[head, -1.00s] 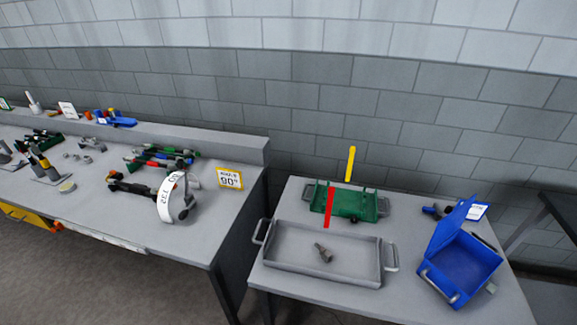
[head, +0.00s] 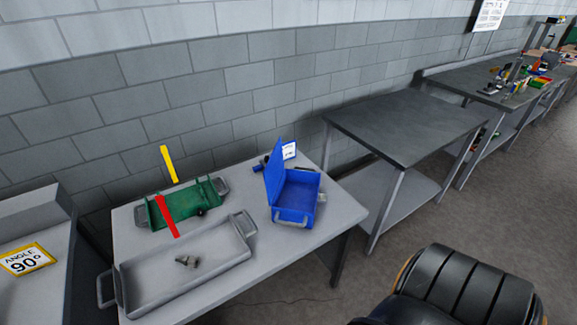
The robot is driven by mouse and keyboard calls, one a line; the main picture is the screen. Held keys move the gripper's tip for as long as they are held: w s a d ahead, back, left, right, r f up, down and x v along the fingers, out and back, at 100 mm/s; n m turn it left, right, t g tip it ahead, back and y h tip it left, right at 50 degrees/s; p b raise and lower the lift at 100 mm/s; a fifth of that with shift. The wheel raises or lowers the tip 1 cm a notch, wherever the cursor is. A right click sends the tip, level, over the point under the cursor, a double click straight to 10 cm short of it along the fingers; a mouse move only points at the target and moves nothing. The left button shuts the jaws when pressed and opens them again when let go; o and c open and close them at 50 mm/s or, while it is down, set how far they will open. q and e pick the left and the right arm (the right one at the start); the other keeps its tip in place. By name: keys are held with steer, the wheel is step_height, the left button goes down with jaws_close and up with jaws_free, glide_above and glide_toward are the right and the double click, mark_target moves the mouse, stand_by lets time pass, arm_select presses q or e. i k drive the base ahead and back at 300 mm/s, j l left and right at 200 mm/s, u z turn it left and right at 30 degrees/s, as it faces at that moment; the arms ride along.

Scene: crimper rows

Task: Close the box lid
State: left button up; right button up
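The blue box (head: 301,198) stands near the right end of the light grey table. Its blue lid (head: 274,187) is open, standing steeply up along the box's left side. The box opening shows, and the inside looks empty from here. A handle or latch shows on the box's near side. Neither of my grippers is in view, and nothing touches the lid or the box.
A grey tray (head: 150,284) with a small metal part (head: 187,262) lies left of the box on the table (head: 341,207). Behind it is a green tray (head: 163,211) with red and yellow bars by it. A bare dark table (head: 405,125) stands right.

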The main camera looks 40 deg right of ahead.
mark_target(274, 168)
steer(key=j+z, duration=0.25)
steer(key=z, duration=0.2)
steer(key=j+z, duration=0.3)
steer(key=z, duration=0.15)
steer(key=j+z, duration=0.25)
steer(key=z, duration=0.2)
steer(key=k+j+z, duration=0.1)
steer(key=j+z, duration=0.15)
steer(key=z, duration=0.2)
